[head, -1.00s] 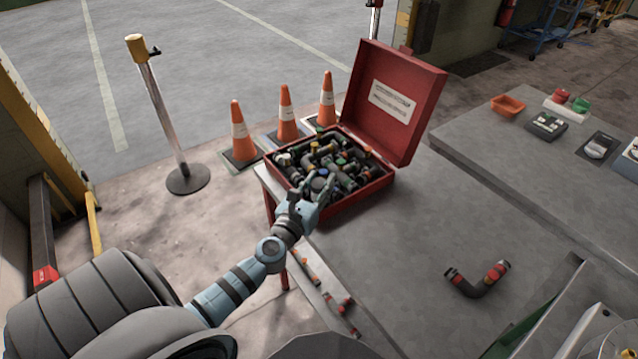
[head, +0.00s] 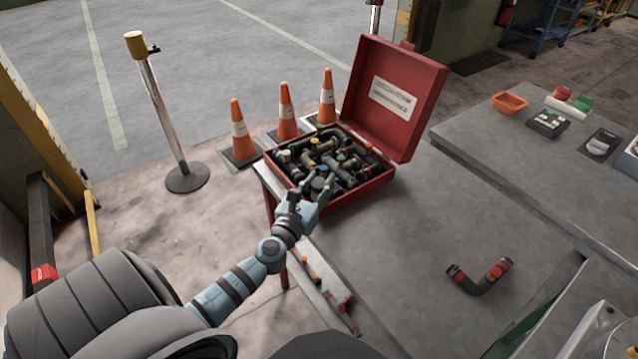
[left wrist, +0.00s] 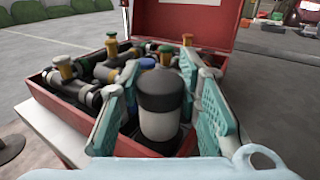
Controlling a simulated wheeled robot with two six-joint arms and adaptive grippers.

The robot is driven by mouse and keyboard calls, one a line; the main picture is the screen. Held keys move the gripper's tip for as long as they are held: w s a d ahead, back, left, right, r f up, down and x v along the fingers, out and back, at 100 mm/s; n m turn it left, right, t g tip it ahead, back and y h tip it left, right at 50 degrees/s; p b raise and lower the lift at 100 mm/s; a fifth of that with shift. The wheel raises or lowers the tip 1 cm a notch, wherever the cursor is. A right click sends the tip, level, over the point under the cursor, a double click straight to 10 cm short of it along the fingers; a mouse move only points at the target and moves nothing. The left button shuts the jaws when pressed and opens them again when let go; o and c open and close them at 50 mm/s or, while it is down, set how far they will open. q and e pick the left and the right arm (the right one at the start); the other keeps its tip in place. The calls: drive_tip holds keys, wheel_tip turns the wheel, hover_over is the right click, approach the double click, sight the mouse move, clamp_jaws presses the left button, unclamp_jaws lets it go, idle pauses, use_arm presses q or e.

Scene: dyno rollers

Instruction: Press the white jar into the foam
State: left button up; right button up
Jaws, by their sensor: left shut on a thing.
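The jar (left wrist: 162,108) has a dark cap and shoulder and a whitish lower body. In the left wrist view it stands upright between the two teal fingers of my left gripper (left wrist: 160,112), which is shut on it. In the head view my left gripper (head: 311,190) is at the near left side of the open red case (head: 366,190), fingers reaching over its rim. The jar is hard to make out there. The foam cannot be picked out among the dark contents of the case. My right gripper is not in view.
Dark pipe fittings with coloured caps (left wrist: 75,85) crowd the case around the jar. The raised red lid (head: 395,100) stands behind. A loose elbow pipe (head: 482,280) lies on the grey table (head: 400,260), otherwise mostly clear nearby. Orange cones (head: 285,112) stand beyond the table.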

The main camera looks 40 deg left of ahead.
use_arm(q)
drive_tip(key=shift+f+b, duration=0.4)
drive_tip(key=shift+f, duration=0.05)
drive_tip(key=shift+f+b, duration=0.3)
drive_tip(key=o, duration=1.2)
drive_tip(key=shift+o, duration=0.2)
drive_tip(key=v, duration=1.2)
